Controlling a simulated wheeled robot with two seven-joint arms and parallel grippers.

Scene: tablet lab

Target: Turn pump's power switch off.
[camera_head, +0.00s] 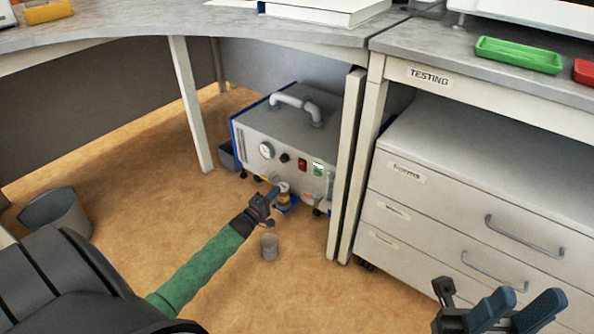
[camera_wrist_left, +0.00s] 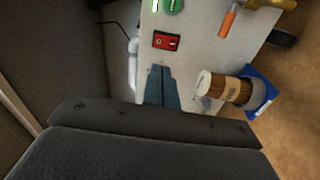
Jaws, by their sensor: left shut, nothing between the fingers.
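The pump (camera_head: 285,130) is a grey box with a handle, standing on the floor under the bench. Its front has a red switch (camera_head: 302,164), a green lit switch (camera_head: 318,168), a round gauge (camera_head: 266,150) and a black knob (camera_head: 285,158). The left wrist view shows the red switch (camera_wrist_left: 166,41) just beyond the fingertips, with the green switch (camera_wrist_left: 173,5) at the top edge. My left gripper (camera_head: 272,190) is shut and empty in front of the panel; its fingers (camera_wrist_left: 161,76) point toward the red switch. I cannot tell whether they touch the panel. My right gripper (camera_head: 516,310) is open.
A brown labelled jar (camera_wrist_left: 228,88) on a blue base (camera_wrist_left: 262,92) sits beside my left fingers. A small grey cylinder (camera_head: 269,247) stands on the floor. A bench leg (camera_head: 346,165) and drawer cabinet (camera_head: 460,205) bound the right.

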